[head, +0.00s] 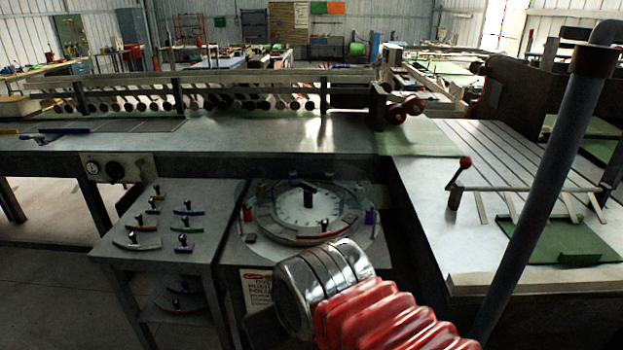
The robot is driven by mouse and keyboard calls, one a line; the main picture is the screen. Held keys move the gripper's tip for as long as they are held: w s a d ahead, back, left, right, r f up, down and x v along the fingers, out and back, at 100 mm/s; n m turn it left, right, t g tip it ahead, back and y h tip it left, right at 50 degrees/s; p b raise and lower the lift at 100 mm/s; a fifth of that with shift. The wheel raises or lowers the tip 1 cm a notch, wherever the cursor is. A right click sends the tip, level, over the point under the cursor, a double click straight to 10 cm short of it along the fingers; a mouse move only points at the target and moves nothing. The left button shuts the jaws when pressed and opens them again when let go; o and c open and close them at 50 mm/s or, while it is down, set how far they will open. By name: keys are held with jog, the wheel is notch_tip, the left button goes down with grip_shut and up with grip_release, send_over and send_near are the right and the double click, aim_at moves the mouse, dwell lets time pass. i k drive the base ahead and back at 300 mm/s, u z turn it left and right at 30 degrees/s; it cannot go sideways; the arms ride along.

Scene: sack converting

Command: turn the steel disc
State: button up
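The steel disc (293,210) lies flat on a low grey stand in the head view, just beyond my arm. It has a pale marked face, a dark handle (309,187) toward its far side and a dark knob (323,225) toward its near side. A red curved strip (318,234) lies along its near edge. My arm, with red bellows and chrome rings, reaches in from the lower right, in front of the stand. My gripper's fingers do not show.
A side table (122,262) left of the disc holds several curved coloured pieces with black knobs. A long steel bench (270,135) runs behind. A slatted table (440,235) with a red-knobbed lever (460,172) stands at the right. A dark upright post crosses the right side.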

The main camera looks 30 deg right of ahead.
aim_at(280, 212)
jog(key=i, duration=0.9)
jog(key=u, duration=0.05)
